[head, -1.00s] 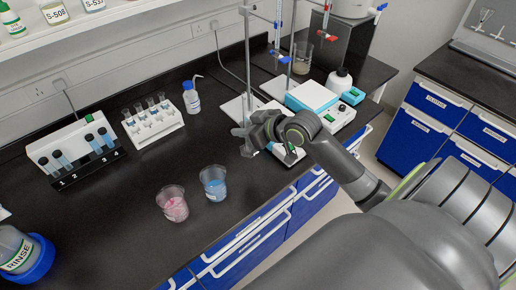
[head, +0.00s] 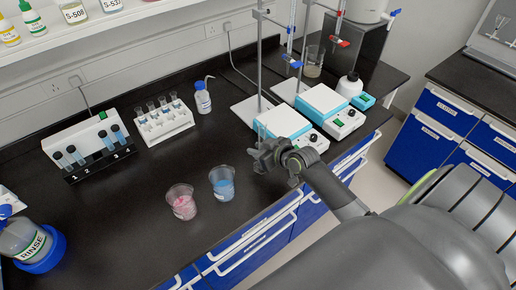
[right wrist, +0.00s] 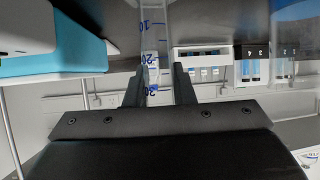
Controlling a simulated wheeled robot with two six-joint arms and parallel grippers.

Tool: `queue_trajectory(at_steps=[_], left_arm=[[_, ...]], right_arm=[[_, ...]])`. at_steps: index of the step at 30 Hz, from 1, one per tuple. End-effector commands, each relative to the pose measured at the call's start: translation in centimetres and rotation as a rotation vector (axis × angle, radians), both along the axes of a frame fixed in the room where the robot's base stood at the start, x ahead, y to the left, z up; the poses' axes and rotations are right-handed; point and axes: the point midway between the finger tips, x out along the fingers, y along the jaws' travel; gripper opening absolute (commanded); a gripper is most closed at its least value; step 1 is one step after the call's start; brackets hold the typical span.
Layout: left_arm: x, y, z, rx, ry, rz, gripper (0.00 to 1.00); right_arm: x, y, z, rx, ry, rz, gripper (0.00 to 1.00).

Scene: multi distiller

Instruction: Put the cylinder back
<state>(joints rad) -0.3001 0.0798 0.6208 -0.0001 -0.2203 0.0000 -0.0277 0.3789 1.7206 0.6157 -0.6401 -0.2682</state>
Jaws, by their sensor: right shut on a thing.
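My right gripper (head: 266,158) is over the bench, in front of the left hotplate. In the right wrist view, my right gripper (right wrist: 158,88) is shut on a clear graduated cylinder (right wrist: 152,22) with blue marks, which runs between the two fingers. In the head view the cylinder is too faint and small to make out well. I cannot tell from these views whether its base touches the bench. My left gripper is not in view.
Pink (head: 182,204) and blue (head: 222,186) beakers stand left of my gripper. Two hotplates (head: 284,122) (head: 326,98) with stands are behind it. A white tube rack (head: 165,128), a numbered rack (head: 85,140) and a wash bottle (head: 203,98) stand farther left.

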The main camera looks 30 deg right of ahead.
Motion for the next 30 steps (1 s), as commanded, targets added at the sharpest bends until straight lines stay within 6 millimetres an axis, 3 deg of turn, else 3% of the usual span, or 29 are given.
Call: queue_trajectory(at_steps=[9,10,14,25,30], left_arm=[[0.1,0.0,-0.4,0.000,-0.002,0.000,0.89],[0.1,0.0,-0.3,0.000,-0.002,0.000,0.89],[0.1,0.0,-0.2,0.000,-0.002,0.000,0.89],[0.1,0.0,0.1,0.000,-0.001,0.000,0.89],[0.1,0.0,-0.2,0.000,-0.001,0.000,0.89]], right_arm=[[0.0,0.0,-0.4,0.000,-0.001,0.000,0.00],[0.0,0.0,-0.3,0.000,0.000,0.000,0.26],[0.0,0.0,-0.3,0.000,0.000,0.000,0.43],[0.0,0.0,0.2,0.000,0.000,0.000,0.44],[-1.6,-0.4,0.8,-0.003,-0.001,0.001,0.44]])
